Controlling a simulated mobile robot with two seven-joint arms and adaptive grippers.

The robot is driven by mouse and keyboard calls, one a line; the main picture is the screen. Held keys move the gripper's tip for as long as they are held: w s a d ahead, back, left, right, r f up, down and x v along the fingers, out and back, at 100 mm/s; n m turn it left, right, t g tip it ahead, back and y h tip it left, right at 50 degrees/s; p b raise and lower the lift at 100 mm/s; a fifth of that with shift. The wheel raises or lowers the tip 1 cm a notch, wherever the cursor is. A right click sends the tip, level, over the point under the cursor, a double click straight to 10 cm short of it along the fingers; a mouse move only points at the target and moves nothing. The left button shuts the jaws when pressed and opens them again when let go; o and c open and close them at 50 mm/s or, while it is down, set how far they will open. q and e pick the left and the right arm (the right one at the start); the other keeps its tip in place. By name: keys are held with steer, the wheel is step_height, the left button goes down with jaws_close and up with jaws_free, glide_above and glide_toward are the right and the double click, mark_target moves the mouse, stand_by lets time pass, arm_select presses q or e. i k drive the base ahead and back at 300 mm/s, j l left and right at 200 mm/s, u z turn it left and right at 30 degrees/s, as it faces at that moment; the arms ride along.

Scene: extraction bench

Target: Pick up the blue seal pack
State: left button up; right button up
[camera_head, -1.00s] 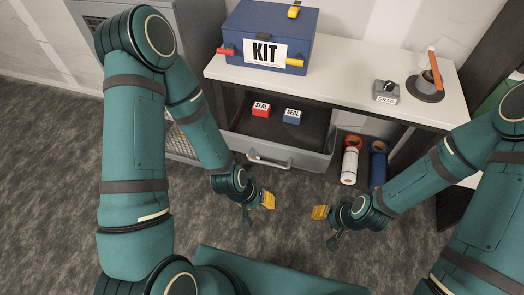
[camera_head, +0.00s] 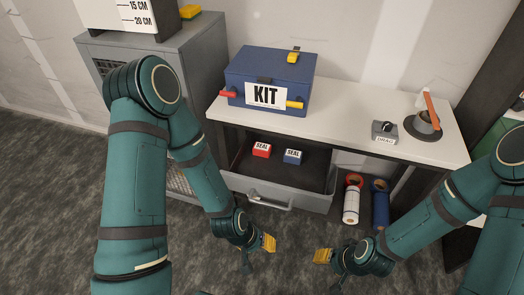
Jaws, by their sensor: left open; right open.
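The blue seal pack (camera_head: 292,157) is a small blue box with a white SEAL label on top. It sits in the open grey drawer (camera_head: 318,201) below the bench top, to the right of a red seal pack (camera_head: 262,150). My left gripper (camera_head: 268,243) has yellow fingertips and is open and empty, in front of and below the drawer. My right gripper (camera_head: 322,256) is also open and empty, to the right of the left one, apart from the drawer. Neither gripper touches a pack.
A blue KIT box (camera_head: 267,82) stands on the white bench top (camera_head: 345,118). A DRAG device (camera_head: 384,131) and a round stand (camera_head: 424,126) are at its right. White (camera_head: 351,200) and blue (camera_head: 380,205) rolls stand right of the drawer. A grey cabinet (camera_head: 196,62) is at left.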

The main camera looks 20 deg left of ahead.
mark_target(293, 156)
steer(key=z, duration=1.35)
steer(key=k+j+z, duration=0.2)
steer(key=j, duration=0.25)
steer(key=j+z, duration=0.15)
steer(key=j, duration=0.75)
steer(key=i+j, duration=0.1)
steer(key=j, duration=0.4)
